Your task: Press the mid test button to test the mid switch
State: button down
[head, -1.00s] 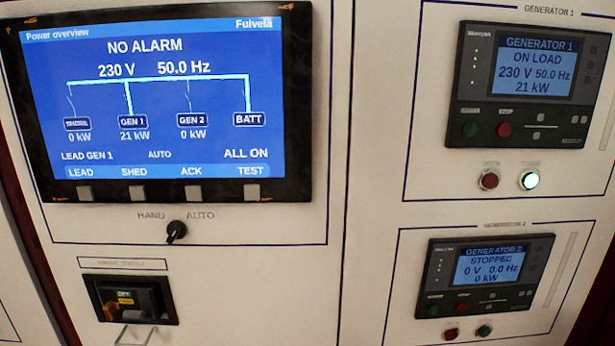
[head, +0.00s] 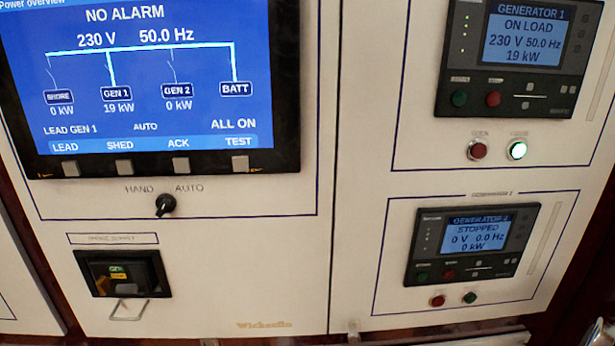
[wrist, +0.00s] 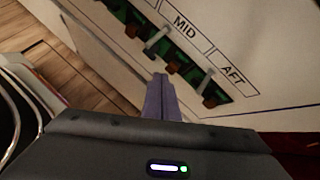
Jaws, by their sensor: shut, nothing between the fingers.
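The breaker row shows in the wrist view, with a "MID" label (wrist: 185,27) at the top and an "AFT" label (wrist: 232,75) to its lower right. Below the MID label a pale lever (wrist: 157,41) and a small brown-orange part (wrist: 172,67) stand out from a dark green recess. I cannot tell surely which small part is the mid test button. My gripper (wrist: 160,78) is shut and empty, its purple-grey fingers pointing toward the row, their tips appearing just below the mid parts. Contact cannot be told. The head view shows neither the row nor my gripper.
The head view shows the power display (head: 150,80) reading NO ALARM, a HAND/AUTO knob (head: 166,205), a breaker with a wire handle (head: 122,272), and two generator panels (head: 505,60) (head: 470,245). Wooden floor (wrist: 45,45) lies left of the row in the wrist view.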

jog(key=shift+s, duration=0.15)
jog(key=s, duration=0.5)
jog(key=shift+s+d, duration=0.1)
jog(key=shift+s, duration=0.25)
dwell(0.3)
dwell(0.6)
